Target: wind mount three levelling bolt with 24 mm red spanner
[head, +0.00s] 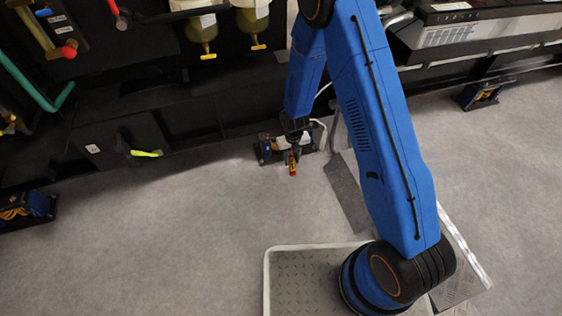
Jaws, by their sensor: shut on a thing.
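My blue arm reaches down from the upper middle to a small blue and dark mount (266,152) at the foot of the black genset base. My gripper (295,138) is at this mount, small and dark in the view, and shut on a red and yellow spanner (292,166). The spanner's red end points toward the front. Its head, the levelling bolt and any contact between them are hidden or too small to tell. No mount number is readable.
Similar mounts sit at the far left (28,210) and far right (482,95). A yellow-green handle (146,153) juts from the base. A grey cable and plate (346,185) lie right of the middle mount. Open grey floor (190,240) lies in front.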

